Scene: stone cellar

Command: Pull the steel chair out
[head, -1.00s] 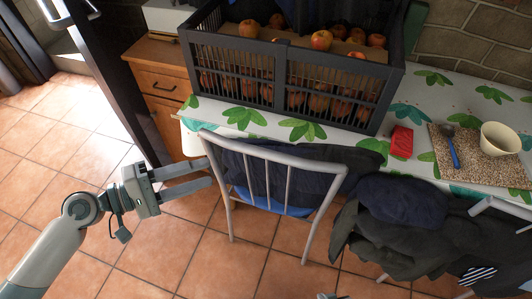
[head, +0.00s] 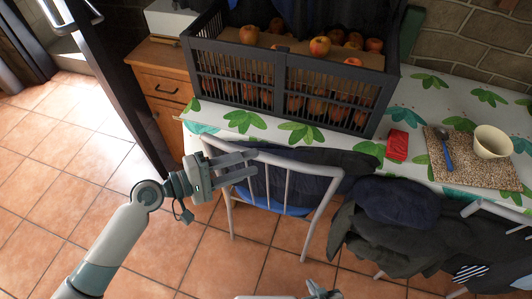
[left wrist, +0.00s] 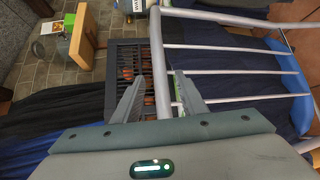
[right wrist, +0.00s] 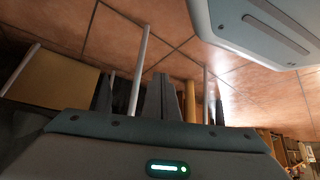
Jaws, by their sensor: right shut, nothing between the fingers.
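The steel chair (head: 322,208), with a pale metal back frame, thin upright bars and a blue seat, stands against the table's front edge. Its back faces me. My left gripper (head: 255,164) is at the upper left of the chair back. In the left wrist view its two fingers (left wrist: 160,82) are spread, with a tube of the chair frame (left wrist: 158,55) running between them; I cannot tell if they touch it. My right gripper (head: 320,290) is low at the bottom edge of the head view, apart from the chair. Its fingers (right wrist: 162,88) are together and empty.
The table (head: 225,130) has a leaf-patterned cloth and bears a dark crate (head: 232,52) of apples, a red box (head: 397,145) and a bowl (head: 491,142). Dark clothes (head: 400,235) cover a second chair at the right. A wooden cabinet (head: 158,75) stands left. Tiled floor in front is clear.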

